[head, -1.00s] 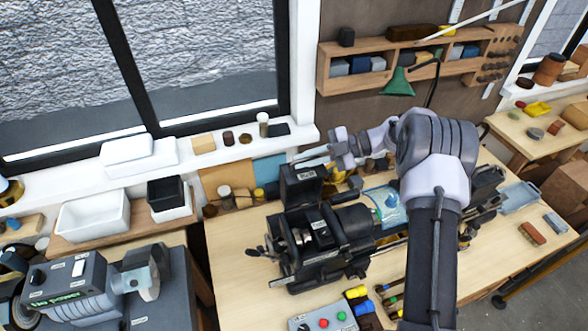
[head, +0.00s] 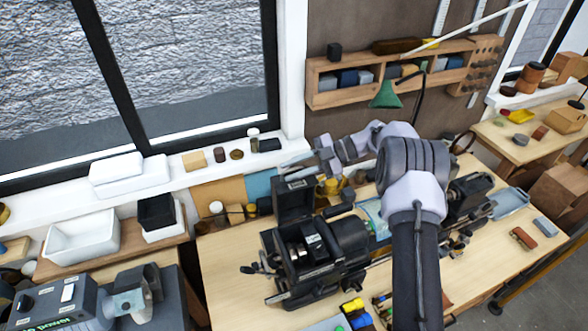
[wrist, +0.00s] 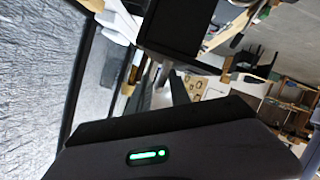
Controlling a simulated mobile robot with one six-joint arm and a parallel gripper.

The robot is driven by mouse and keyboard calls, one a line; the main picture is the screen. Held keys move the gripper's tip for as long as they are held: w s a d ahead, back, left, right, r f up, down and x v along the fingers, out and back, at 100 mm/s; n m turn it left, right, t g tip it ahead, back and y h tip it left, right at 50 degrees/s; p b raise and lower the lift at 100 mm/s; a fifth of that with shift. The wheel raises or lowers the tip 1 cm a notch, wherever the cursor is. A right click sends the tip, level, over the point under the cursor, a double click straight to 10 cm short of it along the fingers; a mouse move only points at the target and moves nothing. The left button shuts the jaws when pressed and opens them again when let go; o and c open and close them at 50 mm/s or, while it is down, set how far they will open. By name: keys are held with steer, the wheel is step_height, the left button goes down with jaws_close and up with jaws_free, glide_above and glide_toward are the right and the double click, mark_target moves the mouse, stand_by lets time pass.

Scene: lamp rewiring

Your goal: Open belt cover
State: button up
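The small lathe (head: 345,235) stands on the wooden bench. Its black belt cover (head: 293,203) stands raised above the headstock at the left end, with a small label near its top edge. The pulley space below (head: 305,243) is exposed. My gripper (head: 289,163) is just behind and above the cover's top edge, pointing left. Its fingers look apart with nothing between them. Whether they touch the cover cannot be told. In the wrist view a dark panel, likely the cover (wrist: 187,25), is at the top, close to the fingers (wrist: 160,88).
The window sill (head: 180,178) with small blocks and jars lies behind my gripper. A wooden wall rack (head: 390,75) and a green lamp shade (head: 388,95) are above. A grinder (head: 75,300) stands front left.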

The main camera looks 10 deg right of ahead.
steer(key=shift+f, duration=0.1)
steer(key=b+v, duration=0.3)
steer(key=v, duration=0.9)
